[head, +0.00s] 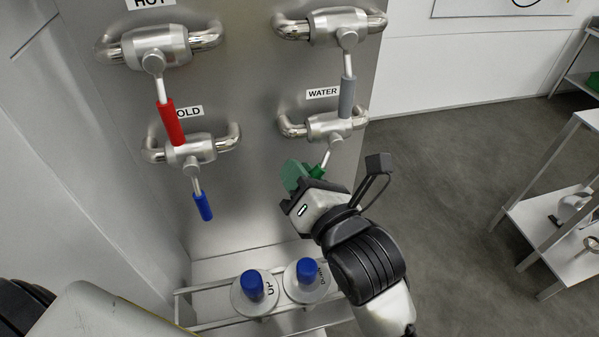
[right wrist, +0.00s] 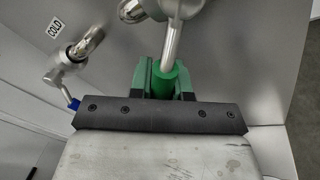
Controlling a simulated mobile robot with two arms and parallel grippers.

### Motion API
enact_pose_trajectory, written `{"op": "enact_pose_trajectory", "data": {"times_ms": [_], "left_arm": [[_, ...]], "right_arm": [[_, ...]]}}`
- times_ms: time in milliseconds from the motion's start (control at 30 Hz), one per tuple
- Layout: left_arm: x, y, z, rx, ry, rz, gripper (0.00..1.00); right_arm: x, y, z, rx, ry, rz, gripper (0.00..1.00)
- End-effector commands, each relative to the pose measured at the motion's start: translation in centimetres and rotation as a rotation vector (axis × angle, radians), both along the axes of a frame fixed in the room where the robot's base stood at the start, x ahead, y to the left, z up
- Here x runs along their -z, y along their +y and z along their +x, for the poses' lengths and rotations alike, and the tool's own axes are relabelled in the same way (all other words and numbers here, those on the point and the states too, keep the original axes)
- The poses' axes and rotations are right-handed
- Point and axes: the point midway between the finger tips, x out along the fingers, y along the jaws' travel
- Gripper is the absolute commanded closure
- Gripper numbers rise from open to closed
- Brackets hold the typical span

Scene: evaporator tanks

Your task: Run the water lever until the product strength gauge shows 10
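The water lever has a bright stem (head: 332,150) hanging from the lower right valve (head: 325,124), under the WATER label (head: 323,92). Its green handle (head: 317,172) points down and a little left. My right gripper (head: 303,175) is at this handle. In the right wrist view, the green handle (right wrist: 170,78) sits between the two green fingers of the gripper (right wrist: 166,82), which look closed on it. No readable product strength gauge is in view; only the lower edge of a white panel (head: 500,8) shows at top right. My left gripper is not in view.
A red lever (head: 171,122), a blue lever (head: 202,206) and a grey lever (head: 347,97) hang on the same steel panel. Two blue-topped containers (head: 254,290) (head: 305,274) stand in a rack below. A shelf (head: 550,225) stands at right beyond open floor.

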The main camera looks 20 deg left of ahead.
Motion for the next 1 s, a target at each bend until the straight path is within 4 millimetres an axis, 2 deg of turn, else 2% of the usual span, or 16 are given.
{"op": "enact_pose_trajectory", "data": {"times_ms": [33,100,533,767,1000], "left_arm": [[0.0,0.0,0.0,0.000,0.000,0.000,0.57],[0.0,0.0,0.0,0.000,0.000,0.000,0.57],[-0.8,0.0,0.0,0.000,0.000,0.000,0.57],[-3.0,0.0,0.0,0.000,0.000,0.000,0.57],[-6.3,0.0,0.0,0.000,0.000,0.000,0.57]], "right_arm": [[0.0,0.0,0.0,0.000,0.000,0.000,0.92],[0.0,0.0,0.0,0.000,0.000,0.000,1.00],[0.0,-0.2,0.1,-0.001,-0.022,-0.036,1.00],[0.4,-1.0,0.7,-0.001,-0.096,-0.148,1.00],[0.9,-2.1,1.4,0.000,-0.202,-0.309,1.00]]}}
